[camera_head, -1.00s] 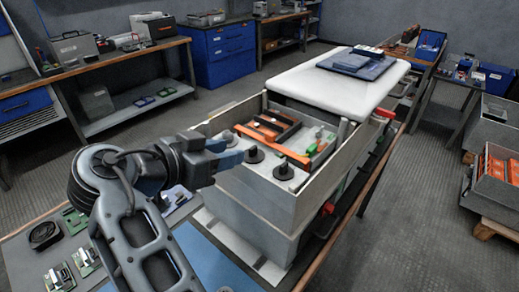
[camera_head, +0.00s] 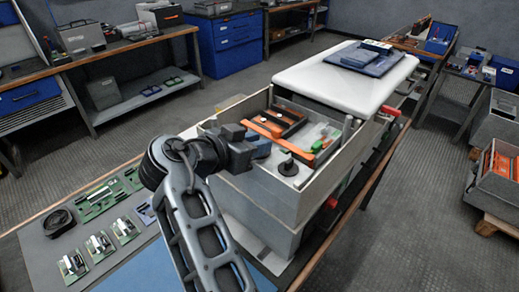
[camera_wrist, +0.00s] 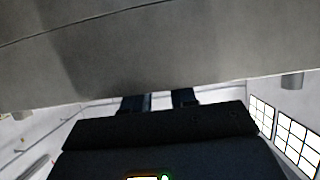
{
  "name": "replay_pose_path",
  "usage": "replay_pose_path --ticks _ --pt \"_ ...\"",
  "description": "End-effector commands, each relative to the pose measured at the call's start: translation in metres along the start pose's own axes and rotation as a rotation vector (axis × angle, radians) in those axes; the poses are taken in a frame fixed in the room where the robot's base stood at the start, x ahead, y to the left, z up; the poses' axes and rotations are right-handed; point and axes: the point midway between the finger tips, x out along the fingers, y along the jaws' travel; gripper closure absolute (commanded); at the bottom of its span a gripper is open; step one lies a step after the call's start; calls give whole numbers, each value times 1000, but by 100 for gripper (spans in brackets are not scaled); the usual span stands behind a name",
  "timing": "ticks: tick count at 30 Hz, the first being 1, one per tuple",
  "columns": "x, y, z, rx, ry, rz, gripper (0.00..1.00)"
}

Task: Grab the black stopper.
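A black stopper (camera_head: 288,167), a round disc with a short upright stem, stands on the pale top inside the open grey box (camera_head: 312,190). It is the only stopper I can make out now; my arm and gripper cover the area to its left. My gripper (camera_head: 262,148) is over the left part of the box, left of this stopper and apart from it. In the wrist view my gripper (camera_wrist: 158,101) shows two dark fingers with a gap between them and nothing visibly held. A large grey surface fills the top of that view, and no stopper shows there.
Orange-and-black parts (camera_head: 270,124) and a green piece (camera_head: 316,146) lie in the box behind the stopper. The box walls rise around them. A white lid with a blue folder (camera_head: 357,60) lies behind. Green circuit boards (camera_head: 100,200) lie on the bench at left.

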Motion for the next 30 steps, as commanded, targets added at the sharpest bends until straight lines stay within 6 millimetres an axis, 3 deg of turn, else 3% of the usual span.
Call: replay_pose_path --ticks 8,23,30 --pt "0 0 0 0 0 0 100" --pt "-1 0 -2 1 0 0 100" --pt "-10 0 -25 6 1 -1 100"
